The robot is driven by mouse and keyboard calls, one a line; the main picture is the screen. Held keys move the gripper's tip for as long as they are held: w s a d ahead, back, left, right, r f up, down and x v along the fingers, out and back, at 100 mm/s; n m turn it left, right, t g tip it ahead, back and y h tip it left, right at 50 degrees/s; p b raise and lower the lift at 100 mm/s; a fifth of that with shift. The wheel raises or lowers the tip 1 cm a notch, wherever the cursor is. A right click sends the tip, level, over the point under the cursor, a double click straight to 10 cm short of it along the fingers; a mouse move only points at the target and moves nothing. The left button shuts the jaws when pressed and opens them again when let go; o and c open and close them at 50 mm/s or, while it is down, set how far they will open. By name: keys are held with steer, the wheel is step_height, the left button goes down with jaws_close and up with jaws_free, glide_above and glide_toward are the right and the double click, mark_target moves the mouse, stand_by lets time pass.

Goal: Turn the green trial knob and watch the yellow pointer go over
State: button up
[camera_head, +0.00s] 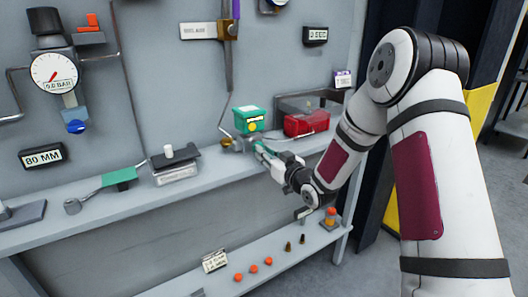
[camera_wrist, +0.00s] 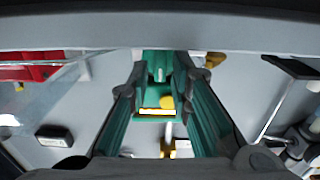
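A green box (camera_head: 248,119) stands at the back of the upper shelf, with a pale label and a round yellow mark (camera_head: 252,127) on its front. My gripper (camera_head: 261,150) reaches in just below it, close to a brass fitting (camera_head: 237,144). In the wrist view the two green-lined fingers (camera_wrist: 159,72) stand apart. A green part (camera_wrist: 157,66) lies between their tips; I cannot tell whether it is the trial knob or whether they touch it. Behind it show a yellow piece (camera_wrist: 166,103) and a pale label strip (camera_wrist: 157,111). The pointer's position is not clear.
A red box (camera_head: 306,123) stands right beside the green box. A white-knobbed block (camera_head: 176,164) and a green-handled lever (camera_head: 120,177) sit left on the shelf. A gauge (camera_head: 54,73) hangs on the wall. Small orange parts (camera_head: 253,268) lie on the lower shelf.

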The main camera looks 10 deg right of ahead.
steer(key=v, duration=1)
steer(key=shift+s, duration=0.35)
steer(key=shift+d, duration=0.1)
steer(key=s+d+r+m+g+h+p, duration=0.15)
steer(key=s+r+g+h+p, duration=0.45)
steer(key=s+r, duration=0.65)
steer(key=s+a+r+g+p, duration=0.1)
steer(key=s+r+g, duration=0.1)
steer(key=s, duration=0.7)
steer(key=s+a+r+m+g+p, duration=0.1)
steer(key=s+a+r+g, duration=0.1)
steer(key=s, duration=0.8)
steer(key=s+a+r+m+g+p, duration=0.1)
steer(key=s+r+g+p, duration=0.1)
steer(key=s, duration=0.8)
steer(key=shift+a+r+g, duration=0.3)
steer(key=shift+r+g, duration=0.2)
steer(key=shift+r, duration=0.25)
